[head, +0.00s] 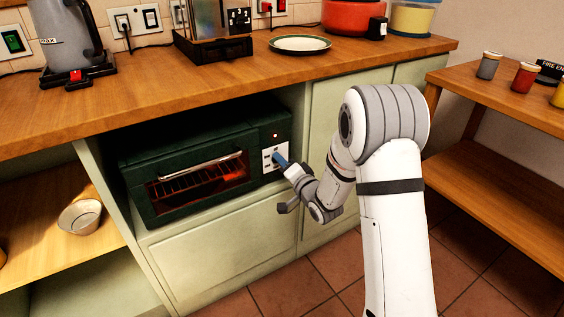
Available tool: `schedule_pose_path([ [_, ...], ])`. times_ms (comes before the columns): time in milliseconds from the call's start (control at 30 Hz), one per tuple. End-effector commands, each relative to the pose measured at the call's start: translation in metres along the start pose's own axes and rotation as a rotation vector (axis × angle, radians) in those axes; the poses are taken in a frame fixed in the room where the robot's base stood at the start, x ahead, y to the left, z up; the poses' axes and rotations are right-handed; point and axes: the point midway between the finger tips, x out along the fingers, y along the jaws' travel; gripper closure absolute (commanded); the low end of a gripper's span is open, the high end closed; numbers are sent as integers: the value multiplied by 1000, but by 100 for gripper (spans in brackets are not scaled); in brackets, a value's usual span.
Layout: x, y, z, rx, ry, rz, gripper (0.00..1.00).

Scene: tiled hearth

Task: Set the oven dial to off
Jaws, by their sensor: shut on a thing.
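The dark green oven (133,160) sits in a recess under the wooden counter. Its glass door has a metal handle, and the inside glows orange-red around a wire rack. A white control plate (268,168) is on the right of its front, with a small lit red lamp (275,135) above. A blue part, apparently the oven dial (281,159), stands out from the plate. My gripper (287,167) reaches it from the lower right and is shut on it. The fingertips are small here, and the dial's pointer and most of its markings cannot be read.
The counter (160,85) overhangs the oven and carries a kettle (68,35), a plate (300,44) and a red pot (350,17). A side table with jars (525,76) stands right. Tiled floor shows below.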

Motion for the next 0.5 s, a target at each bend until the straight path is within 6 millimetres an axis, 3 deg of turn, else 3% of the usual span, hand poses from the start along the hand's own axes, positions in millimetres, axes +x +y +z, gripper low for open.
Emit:
schedule_pose_path([
  [500, 0, 1, 2, 397, -4, 2, 92],
])
